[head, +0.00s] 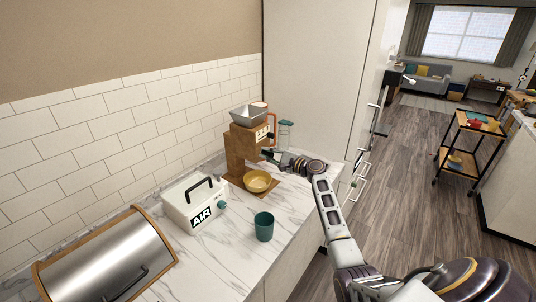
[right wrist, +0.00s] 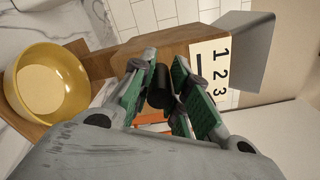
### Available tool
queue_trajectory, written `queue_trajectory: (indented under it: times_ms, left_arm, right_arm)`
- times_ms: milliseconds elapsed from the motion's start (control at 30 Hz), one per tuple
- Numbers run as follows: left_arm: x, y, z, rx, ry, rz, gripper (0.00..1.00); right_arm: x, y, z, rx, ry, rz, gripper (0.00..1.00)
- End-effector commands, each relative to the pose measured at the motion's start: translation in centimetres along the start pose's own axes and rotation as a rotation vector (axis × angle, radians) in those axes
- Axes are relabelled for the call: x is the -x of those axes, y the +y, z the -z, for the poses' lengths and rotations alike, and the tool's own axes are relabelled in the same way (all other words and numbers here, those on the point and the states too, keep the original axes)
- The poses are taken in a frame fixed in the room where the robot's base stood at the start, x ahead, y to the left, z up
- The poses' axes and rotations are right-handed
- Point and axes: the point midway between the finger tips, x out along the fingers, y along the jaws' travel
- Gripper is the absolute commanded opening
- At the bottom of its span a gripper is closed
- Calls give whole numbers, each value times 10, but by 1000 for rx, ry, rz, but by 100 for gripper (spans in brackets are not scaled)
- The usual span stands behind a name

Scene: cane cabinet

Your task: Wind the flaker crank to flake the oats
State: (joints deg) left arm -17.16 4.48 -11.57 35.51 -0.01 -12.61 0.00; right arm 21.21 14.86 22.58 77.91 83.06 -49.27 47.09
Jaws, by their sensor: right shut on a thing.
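The wooden flaker (head: 238,150) stands on the marble counter against the tiled wall, with a grey metal hopper (head: 248,116) on top and a "1 2 3" label (right wrist: 211,67) on its side. My right gripper (head: 268,156) is at the flaker's right side. In the right wrist view its green-padded fingers are shut on the black crank knob (right wrist: 160,92), with an orange crank piece (right wrist: 155,127) partly hidden behind. A yellow bowl (head: 257,182) sits on the flaker's wooden base; a pale round area shows inside it (right wrist: 45,82). My left gripper is out of view.
A white box marked AIR (head: 190,206) with a black handle stands left of the flaker. A teal cup (head: 264,227) stands in front. A breadbox (head: 105,262) fills the near left. A glass jar (head: 285,133) stands behind my gripper, by the tall white cabinet (head: 315,75).

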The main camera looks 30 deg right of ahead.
Motion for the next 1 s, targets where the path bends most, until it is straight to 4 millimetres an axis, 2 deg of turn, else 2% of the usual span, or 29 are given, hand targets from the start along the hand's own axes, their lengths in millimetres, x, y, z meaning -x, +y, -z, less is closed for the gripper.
queue_trajectory:
  times_ms: [300, 333, 500, 1000]
  left_arm:
    - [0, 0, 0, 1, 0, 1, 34]
    - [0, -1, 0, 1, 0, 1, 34]
    - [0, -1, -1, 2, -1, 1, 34]
    - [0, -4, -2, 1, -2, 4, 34]
  right_arm:
    - [0, -2, 0, 1, -1, 4, 0]
    - [0, -2, 0, 1, -1, 4, 21]
    - [0, -2, 0, 2, -1, 5, 41]
    - [4, -1, 0, 2, 1, 3, 41]
